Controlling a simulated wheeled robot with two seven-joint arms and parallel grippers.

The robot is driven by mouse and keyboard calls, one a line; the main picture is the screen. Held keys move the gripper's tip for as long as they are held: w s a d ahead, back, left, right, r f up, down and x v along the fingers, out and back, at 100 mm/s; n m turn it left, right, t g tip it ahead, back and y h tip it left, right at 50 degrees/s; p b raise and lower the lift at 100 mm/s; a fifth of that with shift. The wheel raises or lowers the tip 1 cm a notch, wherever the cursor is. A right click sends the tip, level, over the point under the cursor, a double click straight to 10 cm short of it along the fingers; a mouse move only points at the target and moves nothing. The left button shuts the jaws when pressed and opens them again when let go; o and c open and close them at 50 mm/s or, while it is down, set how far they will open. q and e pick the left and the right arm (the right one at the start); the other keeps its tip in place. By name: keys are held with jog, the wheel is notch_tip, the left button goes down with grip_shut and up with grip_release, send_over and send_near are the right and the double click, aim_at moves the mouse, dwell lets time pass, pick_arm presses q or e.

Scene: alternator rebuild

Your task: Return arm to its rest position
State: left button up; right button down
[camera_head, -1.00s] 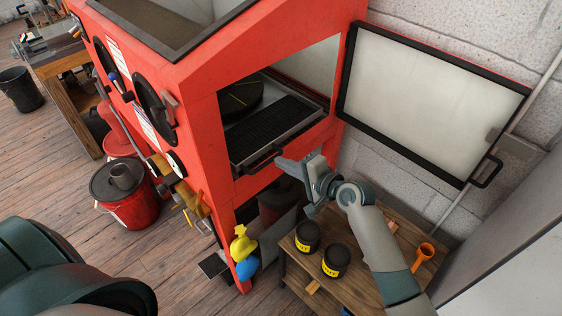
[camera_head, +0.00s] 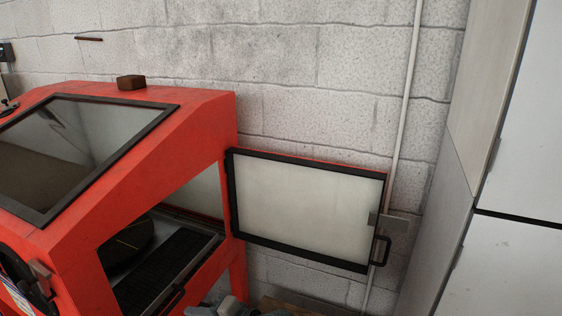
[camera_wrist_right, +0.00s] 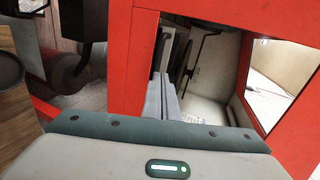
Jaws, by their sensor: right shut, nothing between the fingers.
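My right arm and gripper show only as a small grey piece (camera_head: 222,308) at the bottom edge of the head view, below the open doorway of the red cabinet (camera_head: 205,115). In the right wrist view my right gripper's fingers (camera_wrist_right: 164,84) are together and empty, pointing at the red cabinet frame (camera_wrist_right: 127,75) and its opening. No contact with the cabinet can be made out. My left gripper is not in view.
The cabinet's side door (camera_head: 310,205) stands wide open to the right, near the block wall (camera_head: 290,90). A dark grated tray (camera_head: 165,275) sits inside the cabinet. Grey tall panels (camera_head: 510,150) stand at the right. A brown block (camera_head: 131,82) lies on the cabinet top.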

jog(key=s+d+f+n+h, duration=0.1)
jog(key=s+d+f+h, duration=0.1)
jog(key=s+d+f, duration=0.35)
jog(key=s+d+f+n+h, duration=0.25)
jog(key=s+d, duration=0.35)
jog(key=d, duration=0.5)
jog(key=s+d+f+h, duration=0.2)
jog(key=s+d+f, duration=0.3)
jog(key=d, duration=0.4)
jog(key=s+d+r+n+g+h, duration=0.1)
jog(key=s+d+h, duration=0.2)
jog(key=s+d, duration=0.6)
jog(key=s+d+n+h, duration=0.1)
jog(key=s+d+h, duration=0.3)
jog(key=s+d, duration=0.6)
notch_tip(320, 180, down, 33)
jog(key=d+g+b, duration=0.2)
jog(key=b, duration=0.2)
jog(key=s+d+f+g+b, duration=0.1)
jog(key=s+d+f+b, duration=0.1)
jog(key=s+f, duration=1.5)
notch_tip(320, 180, down, 3)
jog(key=shift+d+f+b, duration=0.1)
jog(key=shift+d+b, duration=0.3)
jog(key=shift+b, duration=0.15)
jog(key=shift+d+n, duration=0.15)
jog(key=shift+n, duration=0.1)
